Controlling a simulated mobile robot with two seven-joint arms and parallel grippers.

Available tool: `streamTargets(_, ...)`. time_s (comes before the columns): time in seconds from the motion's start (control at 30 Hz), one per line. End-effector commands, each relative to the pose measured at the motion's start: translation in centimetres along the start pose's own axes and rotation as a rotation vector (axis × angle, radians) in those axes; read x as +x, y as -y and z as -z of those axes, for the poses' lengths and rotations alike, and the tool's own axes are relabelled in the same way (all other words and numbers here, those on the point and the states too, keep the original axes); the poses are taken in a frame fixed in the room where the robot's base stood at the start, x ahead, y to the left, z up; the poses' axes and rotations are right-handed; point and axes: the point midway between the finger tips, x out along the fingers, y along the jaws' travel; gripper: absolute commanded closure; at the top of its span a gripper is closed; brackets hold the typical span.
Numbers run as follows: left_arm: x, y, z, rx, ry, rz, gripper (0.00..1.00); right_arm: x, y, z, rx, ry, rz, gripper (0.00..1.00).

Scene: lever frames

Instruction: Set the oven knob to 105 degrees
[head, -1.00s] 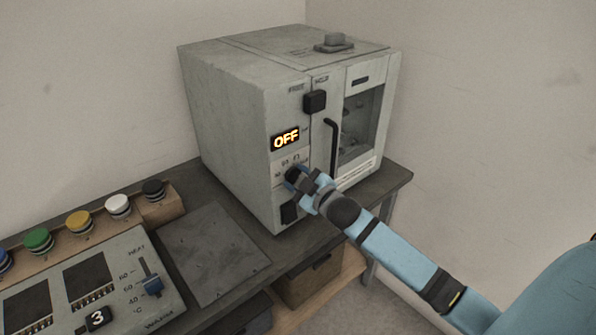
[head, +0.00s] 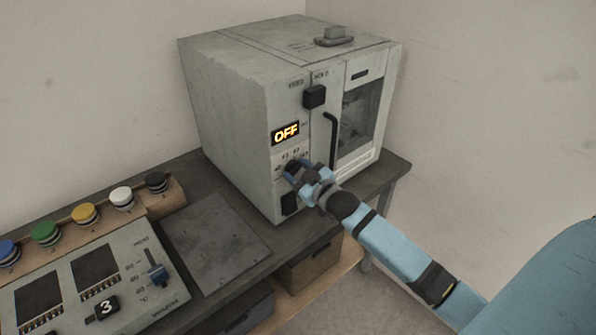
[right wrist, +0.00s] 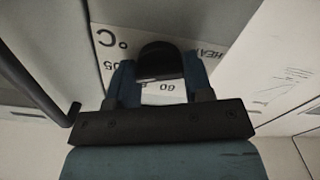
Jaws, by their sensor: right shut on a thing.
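The oven (head: 235,120) is a grey box standing on the dark bench, with its front facing right. Its lit display (head: 286,133) reads OFF. The dark round knob (head: 291,168) sits below the display on a pale dial plate, and it also shows in the right wrist view (right wrist: 160,62). My right gripper (head: 297,172) is at the knob, with its two fingers shut on either side of it. In the right wrist view parts of the scale show, with "60" and a partly hidden "05"; the knob's pointer cannot be made out. My left gripper is not in view.
The oven door has a dark bar handle (head: 331,140) just right of the knob. A black square button (head: 315,97) is above and a dark block (head: 289,203) below. A control panel (head: 128,262) with a slider and coloured buttons are at left.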

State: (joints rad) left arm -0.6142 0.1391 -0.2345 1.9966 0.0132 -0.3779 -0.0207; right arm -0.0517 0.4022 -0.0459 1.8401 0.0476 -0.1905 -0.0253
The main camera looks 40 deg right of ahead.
Motion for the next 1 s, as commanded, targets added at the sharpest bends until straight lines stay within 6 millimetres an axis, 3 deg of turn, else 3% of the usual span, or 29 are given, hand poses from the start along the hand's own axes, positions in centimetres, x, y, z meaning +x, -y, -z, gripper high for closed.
streamTargets(0.07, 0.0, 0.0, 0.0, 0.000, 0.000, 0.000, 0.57, 0.0, 0.0, 0.0, 0.002, -0.001, 0.000, 0.77)
streamTargets(0.1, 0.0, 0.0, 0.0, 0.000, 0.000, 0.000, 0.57, 0.0, 0.0, 0.0, 0.002, -0.001, 0.000, 0.46)
streamTargets(0.2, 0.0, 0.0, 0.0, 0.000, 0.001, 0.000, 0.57, 0.0, 0.0, 0.0, 0.002, -0.001, 0.000, 0.28)
streamTargets(0.57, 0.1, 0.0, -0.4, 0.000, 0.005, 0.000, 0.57, -0.7, 0.0, -0.1, 0.000, 0.000, 0.000, 0.28)
streamTargets(0.67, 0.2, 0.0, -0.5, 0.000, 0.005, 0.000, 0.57, -2.1, 0.1, -0.1, 0.000, 0.001, 0.001, 0.28)
streamTargets(1.0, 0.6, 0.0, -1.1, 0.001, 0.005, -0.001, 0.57, -9.6, 0.1, -0.2, 0.000, 0.002, 0.002, 0.28)
